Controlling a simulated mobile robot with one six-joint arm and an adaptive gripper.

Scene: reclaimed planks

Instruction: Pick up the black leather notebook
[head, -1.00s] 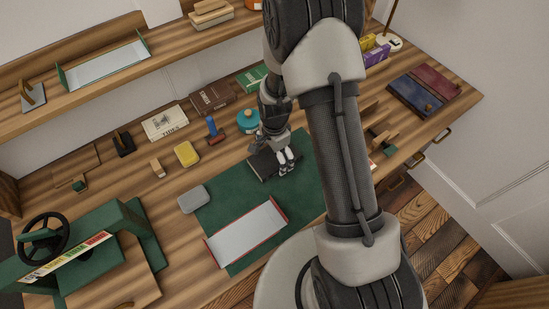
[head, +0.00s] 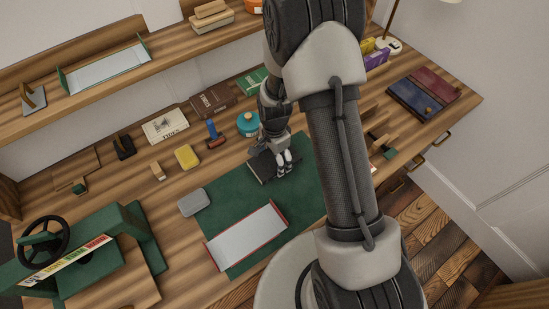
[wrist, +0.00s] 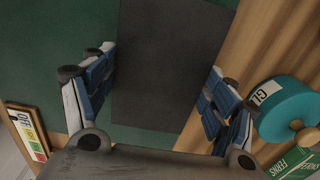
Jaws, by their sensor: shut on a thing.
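The black leather notebook (head: 261,168) is at the back edge of the green desk mat (head: 222,193), partly covered by my gripper (head: 283,167). In the wrist view the notebook (wrist: 163,65) appears as a plain dark rectangle between the two blue-padded fingers. My gripper is shut on the notebook, one finger at each side of it. I cannot make out any clear gap between the notebook and the surface under it.
A white tray with red ends (head: 246,235) and a grey box (head: 193,202) lie nearby. Books (head: 212,99) line the back. A shelf (head: 120,85) overhangs the back left.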

